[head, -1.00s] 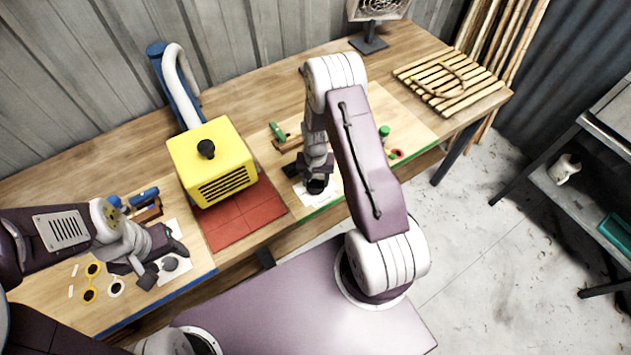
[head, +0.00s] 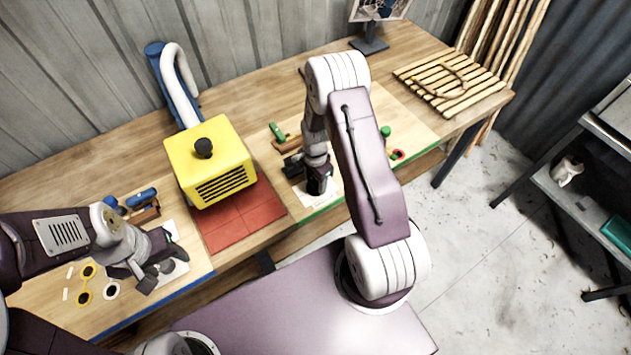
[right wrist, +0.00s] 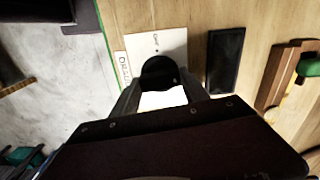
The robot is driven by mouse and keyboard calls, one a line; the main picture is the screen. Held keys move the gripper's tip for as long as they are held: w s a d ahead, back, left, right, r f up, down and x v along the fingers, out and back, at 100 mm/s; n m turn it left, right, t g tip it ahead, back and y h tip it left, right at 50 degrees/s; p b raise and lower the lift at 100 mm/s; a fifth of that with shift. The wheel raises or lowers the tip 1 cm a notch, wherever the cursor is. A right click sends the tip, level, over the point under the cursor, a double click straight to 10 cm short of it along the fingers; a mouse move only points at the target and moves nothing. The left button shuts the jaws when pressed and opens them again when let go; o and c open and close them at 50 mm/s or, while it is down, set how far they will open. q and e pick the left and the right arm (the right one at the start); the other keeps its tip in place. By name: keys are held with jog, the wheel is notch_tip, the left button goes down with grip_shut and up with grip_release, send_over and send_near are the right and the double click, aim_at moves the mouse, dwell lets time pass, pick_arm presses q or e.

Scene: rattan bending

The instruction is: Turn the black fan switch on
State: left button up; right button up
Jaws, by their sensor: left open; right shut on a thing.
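A black round knob (right wrist: 160,72), likely the fan switch, sits at the edge of a white card (right wrist: 157,42) in the right wrist view. My right gripper (right wrist: 161,88) is shut on it, with one finger on each side. In the head view the right gripper (head: 319,190) points down over the card at the bench's front edge, and hides the knob. The fan (head: 370,30) stands on a dark stand at the back of the bench. My left gripper (head: 165,270) is open and empty above a white card at the left, near a dark disc.
A yellow box (head: 215,165) with a black top knob and a pipe stands on red tiles (head: 235,215) between the arms. Green-handled tools (head: 278,130) lie behind the right gripper. A slatted bamboo rack (head: 455,85) lies at the right end.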

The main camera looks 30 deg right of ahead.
aim_at(316, 183)
jog(key=shift+m, duration=0.8)
jog(key=o, duration=1.4)
jog(key=shift+w+r, duration=0.1)
jog(key=shift+r, duration=0.35)
notch_tip(316, 183, up, 8)
jog(key=shift+r+b, duration=0.1)
jog(key=shift+b, duration=0.7)
